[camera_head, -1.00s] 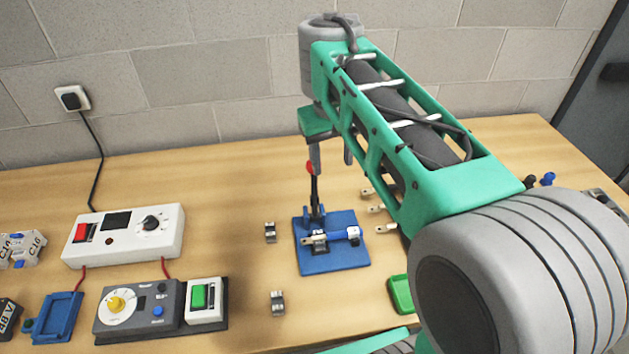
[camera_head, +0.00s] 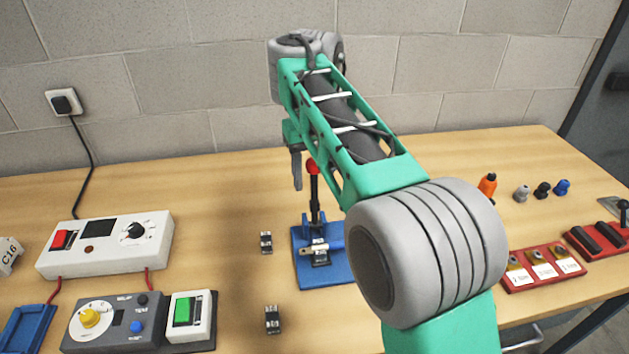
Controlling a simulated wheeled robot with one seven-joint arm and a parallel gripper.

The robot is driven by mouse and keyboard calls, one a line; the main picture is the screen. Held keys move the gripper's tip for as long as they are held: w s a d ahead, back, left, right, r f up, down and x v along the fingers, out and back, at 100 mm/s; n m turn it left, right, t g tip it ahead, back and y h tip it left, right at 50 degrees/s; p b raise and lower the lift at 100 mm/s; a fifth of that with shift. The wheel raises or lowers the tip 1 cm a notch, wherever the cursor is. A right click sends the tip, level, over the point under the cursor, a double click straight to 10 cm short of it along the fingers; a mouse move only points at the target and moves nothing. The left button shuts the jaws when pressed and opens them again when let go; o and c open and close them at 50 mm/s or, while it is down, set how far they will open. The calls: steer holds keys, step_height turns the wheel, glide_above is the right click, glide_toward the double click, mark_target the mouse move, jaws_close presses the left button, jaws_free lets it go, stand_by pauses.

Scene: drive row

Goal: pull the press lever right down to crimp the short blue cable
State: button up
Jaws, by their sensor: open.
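The blue press (camera_head: 302,268) stands on the bench. Its black lever (camera_head: 314,200) points up, with a red knob (camera_head: 313,167) on top. A metal terminal lug (camera_head: 308,249) lies across the press. A short blue piece (camera_head: 336,245), likely the short blue cable, shows beside it, its right end hidden behind my arm. My gripper (camera_head: 297,170) points down at the knob's height and is open. One grey finger shows just left of the knob. The other finger is hidden behind my arm, so I cannot tell whether the knob is between the fingers.
Two small metal-and-black clips (camera_head: 266,242) (camera_head: 272,320) lie left of the press. A white power box (camera_head: 105,245) and a grey control unit (camera_head: 115,322) stand further left. Red trays (camera_head: 543,268) and several small coloured parts are at right. My arm covers the bench right of the press.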

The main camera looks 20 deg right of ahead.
steer(key=shift+c, duration=0.3)
jaws_close()
stand_by(1.1)
